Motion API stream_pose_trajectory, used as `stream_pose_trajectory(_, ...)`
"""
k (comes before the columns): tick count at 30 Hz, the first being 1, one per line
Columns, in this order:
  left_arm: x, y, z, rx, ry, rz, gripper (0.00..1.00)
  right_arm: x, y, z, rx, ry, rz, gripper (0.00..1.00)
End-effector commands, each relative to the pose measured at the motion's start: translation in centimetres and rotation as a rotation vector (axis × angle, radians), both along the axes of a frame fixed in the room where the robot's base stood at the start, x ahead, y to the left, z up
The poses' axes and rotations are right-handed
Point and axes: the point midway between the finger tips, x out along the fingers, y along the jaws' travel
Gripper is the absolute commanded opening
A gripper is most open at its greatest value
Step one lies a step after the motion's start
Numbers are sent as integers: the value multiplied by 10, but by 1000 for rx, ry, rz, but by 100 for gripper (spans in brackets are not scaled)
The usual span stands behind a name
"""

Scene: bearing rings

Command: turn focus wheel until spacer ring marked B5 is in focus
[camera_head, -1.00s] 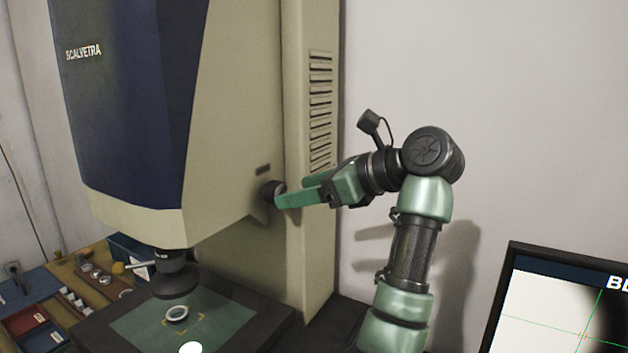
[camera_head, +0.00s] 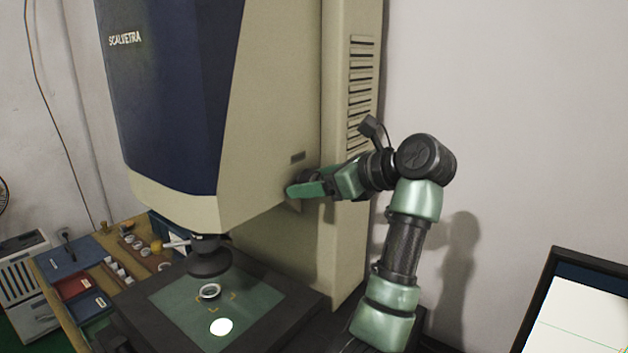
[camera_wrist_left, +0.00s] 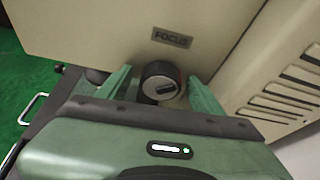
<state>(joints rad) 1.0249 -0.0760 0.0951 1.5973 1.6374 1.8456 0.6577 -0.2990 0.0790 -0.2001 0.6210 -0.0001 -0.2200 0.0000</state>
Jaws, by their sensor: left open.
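The focus wheel (camera_wrist_left: 160,82) is a dark round knob with a lighter grey face, under a "FOCUS" label (camera_wrist_left: 171,37) on the beige machine. My left gripper (camera_head: 298,189) is open, with one green finger on each side of the wheel in the left wrist view; I cannot tell whether either finger touches it. In the head view the fingers largely hide the wheel. A small metal ring (camera_head: 209,291) lies on the green stage plate (camera_head: 180,308) below the dark lens; its marking is too small to read. My right gripper is out of view.
The screen (camera_head: 575,320) at the lower right is cut off by the picture edge. A wooden bench at the left holds blue and red trays (camera_head: 72,288) and several small parts. The beige column (camera_head: 345,230) stands close to my arm; the wall behind is bare.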

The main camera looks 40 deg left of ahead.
Motion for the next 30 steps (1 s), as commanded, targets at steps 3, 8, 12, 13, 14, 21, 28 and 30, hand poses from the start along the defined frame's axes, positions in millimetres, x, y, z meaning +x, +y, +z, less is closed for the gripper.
stream_pose_trajectory(3, 0, 0, 0, 0, 0, 0, 66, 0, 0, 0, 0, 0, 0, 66)
stream_pose_trajectory(8, 0, 0, 0, 0, 0, 0, 22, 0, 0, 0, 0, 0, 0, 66)
stream_pose_trajectory(12, 0, 0, 0, 0, 1, 0, 4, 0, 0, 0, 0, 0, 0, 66)
stream_pose_trajectory(13, 0, 0, 0, 0, 2, -1, 4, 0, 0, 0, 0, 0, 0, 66)
stream_pose_trajectory(14, 0, 0, 0, 0, 4, -1, 4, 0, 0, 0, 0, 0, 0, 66)
stream_pose_trajectory(21, 1, -1, 0, -10, 69, -2, 4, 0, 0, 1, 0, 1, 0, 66)
stream_pose_trajectory(28, 2, -1, 1, -27, 226, -4, 4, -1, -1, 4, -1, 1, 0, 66)
stream_pose_trajectory(30, 2, -1, 1, -33, 285, -4, 4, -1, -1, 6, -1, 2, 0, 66)
